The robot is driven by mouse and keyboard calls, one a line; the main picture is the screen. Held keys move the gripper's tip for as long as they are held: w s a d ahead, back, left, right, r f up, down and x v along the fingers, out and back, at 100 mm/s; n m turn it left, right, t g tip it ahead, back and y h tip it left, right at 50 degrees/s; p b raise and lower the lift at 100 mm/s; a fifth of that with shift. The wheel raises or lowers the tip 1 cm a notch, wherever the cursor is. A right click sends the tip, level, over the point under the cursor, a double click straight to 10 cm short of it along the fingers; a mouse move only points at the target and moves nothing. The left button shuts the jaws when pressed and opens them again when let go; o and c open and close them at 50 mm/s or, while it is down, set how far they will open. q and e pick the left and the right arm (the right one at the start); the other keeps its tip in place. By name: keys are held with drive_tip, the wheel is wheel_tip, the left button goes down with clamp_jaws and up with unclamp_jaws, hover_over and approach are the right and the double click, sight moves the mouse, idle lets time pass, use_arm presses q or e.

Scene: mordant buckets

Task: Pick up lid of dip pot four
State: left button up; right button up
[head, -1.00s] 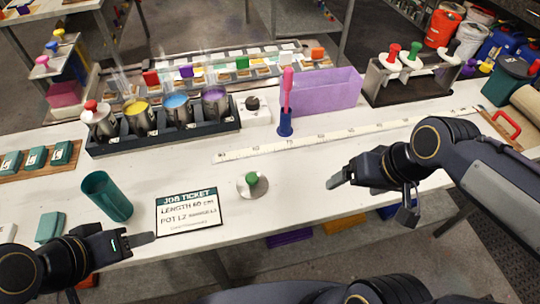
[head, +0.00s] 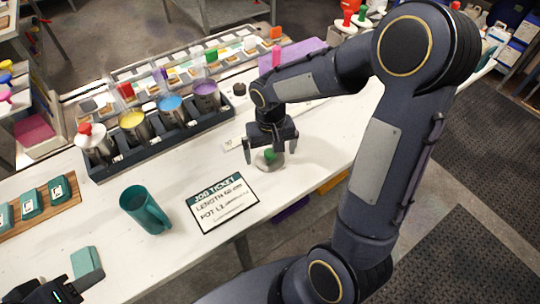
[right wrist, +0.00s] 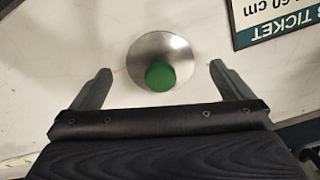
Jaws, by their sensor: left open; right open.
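A round silver lid with a green knob (head: 270,158) lies flat on the white table, right of the job ticket. It also shows in the right wrist view, its silver disc (right wrist: 160,45) and green knob clear. My right gripper (head: 270,147) points down over this lid, open, one finger on each side of the knob, not touching it. The dip pots stand in a dark rack (head: 165,148): a red-knobbed lidded pot (head: 97,146), then open yellow (head: 135,125), blue (head: 172,110) and purple (head: 207,96) ones. My left gripper (head: 75,290) is open and empty at the lower left, partly cut off.
A job ticket (head: 222,203) lies near the lid. A teal cup (head: 146,210) stands left of it, and a teal block (head: 86,262) lies near the left gripper. Teal blocks on a wooden board (head: 38,208) are at the left. My right arm hides the table's right side.

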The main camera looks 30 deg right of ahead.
drive_tip(key=shift+f, duration=0.8)
drive_tip(key=c, duration=1.1)
drive_tip(key=shift+r, duration=0.1)
